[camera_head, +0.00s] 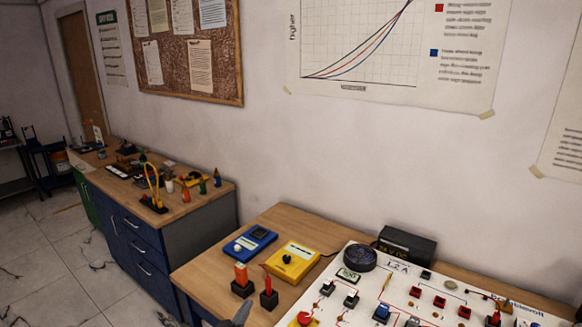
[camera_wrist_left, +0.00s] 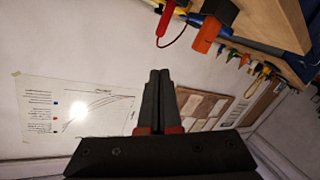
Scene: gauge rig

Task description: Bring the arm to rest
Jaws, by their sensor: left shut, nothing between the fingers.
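The tip of my left gripper (camera_head: 239,314) shows as a small grey shape at the bottom edge of the head view, just below the red and orange pieces in black holders at the front of the wooden bench (camera_head: 283,222). In the left wrist view the two dark fingers of my left gripper (camera_wrist_left: 157,80) are together, with nothing between them. The rest of the left arm is out of the head view. My right gripper shows in neither view.
On the bench are an orange piece (camera_head: 241,274), a red probe (camera_head: 268,288), a blue meter (camera_head: 250,242), a yellow meter (camera_head: 292,262) and a white circuit board (camera_head: 385,290). A blue cabinet (camera_head: 140,245) with tools stands left. Open floor (camera_head: 50,265) lies at far left.

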